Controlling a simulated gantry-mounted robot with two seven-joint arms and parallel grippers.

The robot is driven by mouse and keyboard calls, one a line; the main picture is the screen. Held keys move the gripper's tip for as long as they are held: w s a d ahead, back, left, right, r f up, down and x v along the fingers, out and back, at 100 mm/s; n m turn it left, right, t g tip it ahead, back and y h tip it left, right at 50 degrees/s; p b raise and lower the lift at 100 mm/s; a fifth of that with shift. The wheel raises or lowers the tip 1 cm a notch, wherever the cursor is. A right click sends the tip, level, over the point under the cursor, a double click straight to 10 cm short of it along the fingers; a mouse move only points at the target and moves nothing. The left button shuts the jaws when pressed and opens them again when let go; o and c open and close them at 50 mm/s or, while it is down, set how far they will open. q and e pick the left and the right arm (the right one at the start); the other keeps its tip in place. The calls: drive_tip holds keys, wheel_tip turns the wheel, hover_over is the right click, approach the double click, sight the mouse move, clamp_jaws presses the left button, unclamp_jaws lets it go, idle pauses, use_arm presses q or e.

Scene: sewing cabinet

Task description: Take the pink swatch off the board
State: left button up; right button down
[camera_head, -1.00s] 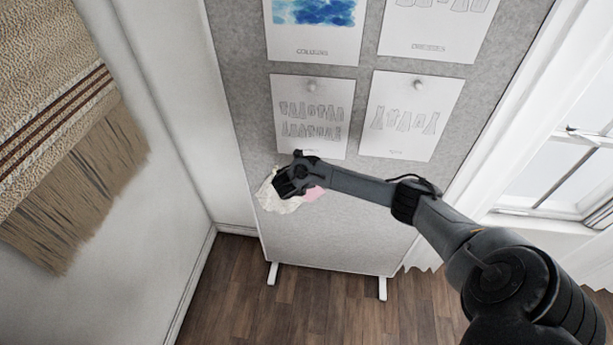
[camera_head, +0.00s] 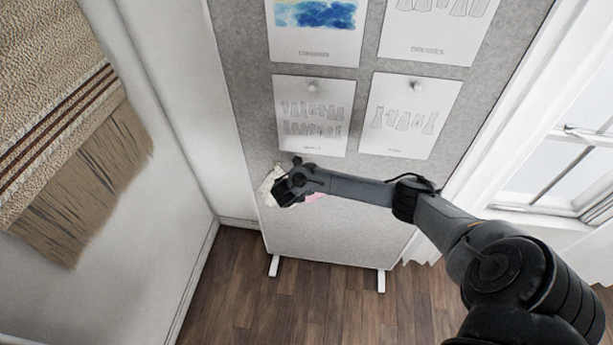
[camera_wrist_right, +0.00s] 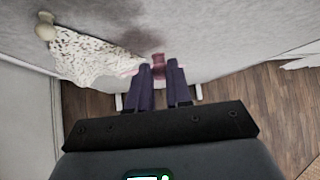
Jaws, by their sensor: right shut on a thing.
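The pink swatch (camera_head: 314,196) shows as a small patch beside my right gripper, low on the grey pin board (camera_head: 330,225); most of it is hidden by the gripper. My right gripper (camera_head: 281,190) is at the board's lower left part. In the right wrist view its two dark fingers (camera_wrist_right: 162,82) are close together with a dusky pink piece (camera_wrist_right: 158,66) between them. I take this to be the swatch, bunched up. Whether it still touches the board is unclear. My left gripper is not in view.
Pinned paper sheets (camera_head: 312,115) are above. A woven hanging (camera_head: 60,130) is on the left and a window (camera_head: 560,170) on the right. Wooden floor (camera_head: 230,300) lies below.

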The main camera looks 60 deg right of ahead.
drive_tip(key=s+a+p, duration=0.2)
drive_tip(key=a+p, duration=0.2)
drive_tip(key=a, duration=0.2)
drive_tip(key=shift+s, duration=0.35)
